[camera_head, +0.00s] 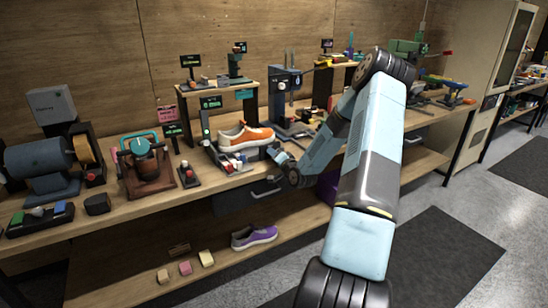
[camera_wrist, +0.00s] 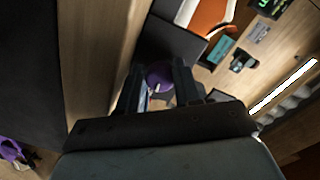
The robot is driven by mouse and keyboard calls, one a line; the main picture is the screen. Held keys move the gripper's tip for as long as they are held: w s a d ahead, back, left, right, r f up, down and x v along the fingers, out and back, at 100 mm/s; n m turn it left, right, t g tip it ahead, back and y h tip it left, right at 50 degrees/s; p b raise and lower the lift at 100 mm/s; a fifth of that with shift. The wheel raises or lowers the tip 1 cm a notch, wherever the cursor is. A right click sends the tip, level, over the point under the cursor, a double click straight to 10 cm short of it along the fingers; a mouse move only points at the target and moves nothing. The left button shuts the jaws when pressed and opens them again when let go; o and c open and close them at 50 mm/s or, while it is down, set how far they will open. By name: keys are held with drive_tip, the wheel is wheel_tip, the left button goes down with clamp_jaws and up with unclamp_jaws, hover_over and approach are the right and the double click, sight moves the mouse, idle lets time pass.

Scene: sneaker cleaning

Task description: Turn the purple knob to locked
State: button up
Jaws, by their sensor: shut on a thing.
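The purple knob (camera_wrist: 160,75) sits between my two fingers in the wrist view, with a small pale mark near its lower edge. My gripper (camera_wrist: 160,88) is shut on the knob, one finger on each side. In the head view my gripper (camera_head: 277,154) is at the bench's front edge, just right of the orange and white sneaker (camera_head: 246,137). The knob is hidden there behind my gripper. I cannot read any locked or unlocked label, so the knob's setting cannot be told.
The sneaker stands on a fixture; it also shows in the wrist view (camera_wrist: 212,15). A dark drawer (camera_head: 245,197) hangs under the bench. A purple sneaker (camera_head: 254,237) lies on the lower shelf. A blue drill press (camera_head: 285,95) stands behind my arm. The floor in front is clear.

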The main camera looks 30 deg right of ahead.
drive_tip(key=shift+d+f+m, duration=0.1)
drive_tip(key=shift+d+m, duration=0.05)
drive_tip(key=shift+m, duration=0.45)
drive_tip(key=shift+s, duration=0.1)
drive_tip(key=o, duration=0.8)
drive_tip(key=shift+c, duration=0.2)
drive_tip(key=shift+s, duration=0.1)
drive_tip(key=s, duration=1.3)
drive_tip(key=shift+s+d+r, duration=0.15)
drive_tip(key=shift+s+r, duration=0.05)
drive_tip(key=shift+r, duration=0.2)
drive_tip(key=shift+w+r, duration=0.1)
